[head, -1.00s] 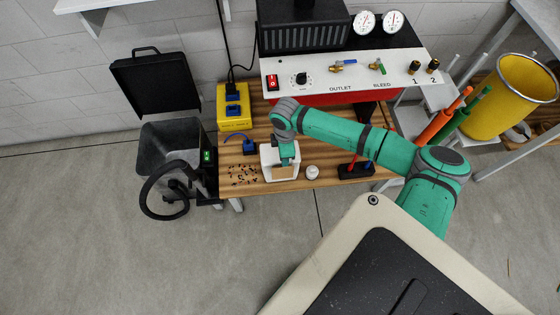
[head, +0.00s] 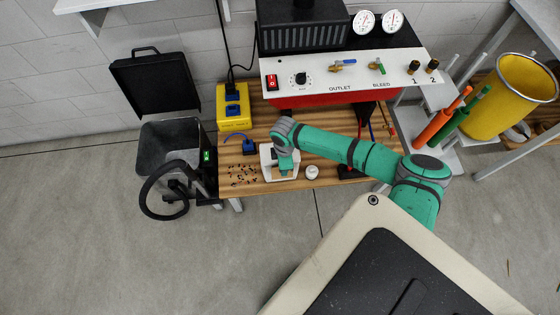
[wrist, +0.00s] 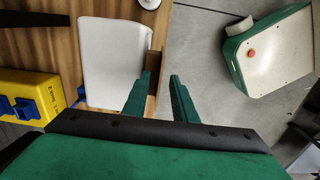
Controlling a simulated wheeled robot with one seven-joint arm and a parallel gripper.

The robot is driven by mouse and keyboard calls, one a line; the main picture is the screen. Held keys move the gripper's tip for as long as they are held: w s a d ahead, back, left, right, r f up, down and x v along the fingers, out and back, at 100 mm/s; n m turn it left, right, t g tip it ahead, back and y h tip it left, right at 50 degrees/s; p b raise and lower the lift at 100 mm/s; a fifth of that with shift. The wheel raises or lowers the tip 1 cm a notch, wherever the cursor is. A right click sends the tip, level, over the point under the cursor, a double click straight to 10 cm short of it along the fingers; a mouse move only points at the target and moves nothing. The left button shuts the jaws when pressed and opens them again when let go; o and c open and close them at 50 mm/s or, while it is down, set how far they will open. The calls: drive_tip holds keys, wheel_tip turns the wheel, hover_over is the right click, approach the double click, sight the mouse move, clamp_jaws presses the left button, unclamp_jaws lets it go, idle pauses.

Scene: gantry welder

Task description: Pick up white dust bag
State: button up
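The white dust bag (head: 266,158) appears to be the pale boxy thing on the wooden bench, partly hidden under my gripper (head: 285,169). In the wrist view the bag (wrist: 112,58) is a smooth white shape with a brown strip (wrist: 155,75) along its right side; I cannot tell whether that strip belongs to it or to the bench. My gripper (wrist: 162,92) shows two green fingers spread apart, with a gap between them. The left finger is close beside the white shape, over the brown strip. The right finger is over the floor. Contact cannot be told.
A grey bin (head: 172,143) with its black lid raised and a black hose (head: 152,190) stands left of the bench (head: 222,180). Dark crumbs (head: 243,174), a small white round item (head: 312,172) and a yellow box (head: 233,107) lie around the bag. A red-and-white panel unit (head: 345,75) stands behind.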

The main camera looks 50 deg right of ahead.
drive_tip(key=shift+f, duration=0.25)
idle(0.3)
clamp_jaws()
